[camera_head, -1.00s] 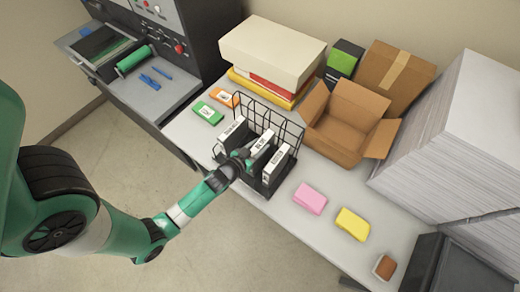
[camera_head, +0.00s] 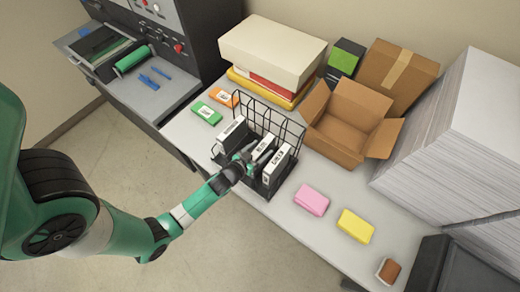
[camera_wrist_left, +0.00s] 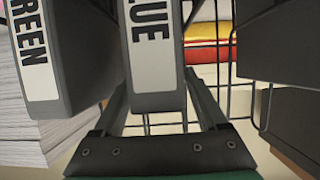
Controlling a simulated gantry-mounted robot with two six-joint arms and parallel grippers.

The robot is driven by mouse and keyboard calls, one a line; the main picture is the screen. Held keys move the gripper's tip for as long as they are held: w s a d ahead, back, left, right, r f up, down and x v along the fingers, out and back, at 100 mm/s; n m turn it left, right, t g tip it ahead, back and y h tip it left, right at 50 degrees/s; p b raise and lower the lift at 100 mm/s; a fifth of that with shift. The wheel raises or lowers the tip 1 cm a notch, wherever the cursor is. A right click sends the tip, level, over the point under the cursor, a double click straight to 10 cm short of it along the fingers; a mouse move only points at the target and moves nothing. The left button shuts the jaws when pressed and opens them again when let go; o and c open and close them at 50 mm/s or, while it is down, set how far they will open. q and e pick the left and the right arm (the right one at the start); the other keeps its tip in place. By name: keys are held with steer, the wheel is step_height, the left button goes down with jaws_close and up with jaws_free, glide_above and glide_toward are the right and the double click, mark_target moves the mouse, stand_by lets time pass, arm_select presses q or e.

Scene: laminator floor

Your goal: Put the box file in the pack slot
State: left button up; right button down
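A black wire rack (camera_head: 293,133) on the table holds dark box files with white labels. The middle file (camera_head: 263,148) reads BLUE in the left wrist view (camera_wrist_left: 153,45). The right file (camera_head: 276,162) reads GREEN there (camera_wrist_left: 35,50). A third file (camera_head: 232,128) stands at the left of the rack, with a gap between it and the middle one. My left gripper (camera_head: 248,163) is at the front of the BLUE file, its fingers (camera_wrist_left: 160,90) on either side of it. The fingertips are hidden, so their grip is unclear. No slot is visibly marked as the pack slot.
An open carton (camera_head: 340,145) and a taped carton (camera_head: 397,70) stand behind the rack. Stacked boxes (camera_head: 272,50) are at the back, a tall paper stack (camera_head: 460,140) at the right. Pink (camera_head: 312,199) and yellow (camera_head: 355,225) blocks lie on the table right of the rack.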

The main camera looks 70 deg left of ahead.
arm_select(q)
steer(key=shift+s+d+r, duration=0.1)
steer(key=shift+r, duration=0.1)
steer(key=b+v, duration=0.1)
steer(key=v, duration=1)
steer(key=shift+s+d+r, duration=0.15)
steer(key=shift+s, duration=0.1)
